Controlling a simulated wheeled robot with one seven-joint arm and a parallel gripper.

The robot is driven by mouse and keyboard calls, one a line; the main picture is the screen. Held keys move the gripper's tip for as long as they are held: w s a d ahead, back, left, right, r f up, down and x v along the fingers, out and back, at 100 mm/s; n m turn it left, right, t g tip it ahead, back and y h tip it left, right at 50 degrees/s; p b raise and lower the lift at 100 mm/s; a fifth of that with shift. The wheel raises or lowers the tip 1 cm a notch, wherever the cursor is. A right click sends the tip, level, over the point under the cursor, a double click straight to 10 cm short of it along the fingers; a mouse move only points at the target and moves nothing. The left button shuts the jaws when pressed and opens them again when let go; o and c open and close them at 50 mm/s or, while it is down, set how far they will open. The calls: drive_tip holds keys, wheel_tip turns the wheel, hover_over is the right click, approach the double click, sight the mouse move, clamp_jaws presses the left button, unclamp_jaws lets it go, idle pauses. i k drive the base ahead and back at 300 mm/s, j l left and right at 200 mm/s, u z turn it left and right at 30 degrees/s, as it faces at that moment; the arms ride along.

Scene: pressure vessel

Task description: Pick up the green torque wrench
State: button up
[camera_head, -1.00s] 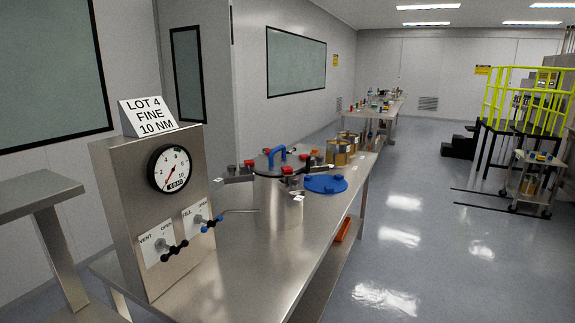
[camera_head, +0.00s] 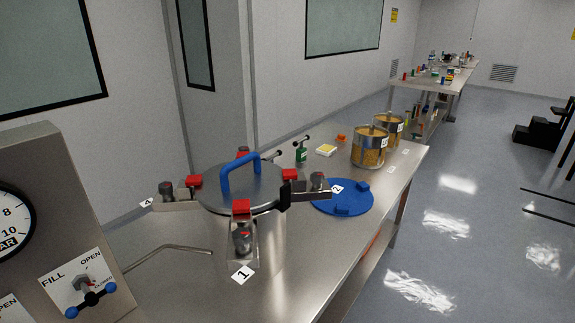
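A small green upright thing (camera_head: 301,154) with a dark-tipped bar at its top stands on the steel bench, behind and right of the pressure vessel. It may be the green torque wrench, but it is too small to be sure. The steel vessel (camera_head: 268,238) has a lid with a blue handle (camera_head: 238,175) and clamps with red blocks around its rim. My gripper is not in view.
A blue disc (camera_head: 343,197) lies right of the vessel. Two tins (camera_head: 369,148) (camera_head: 389,128) stand behind it. The gauge panel (camera_head: 48,185) is at the left. A far bench (camera_head: 428,92) holds several small coloured items.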

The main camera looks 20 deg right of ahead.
sight(301, 153)
drive_tip(key=i+l, duration=0.2)
drive_tip(key=l, duration=0.2)
drive_tip(key=i+l, duration=0.15)
drive_tip(key=l, duration=0.2)
drive_tip(key=i+l, duration=0.2)
drive_tip(key=l, duration=0.2)
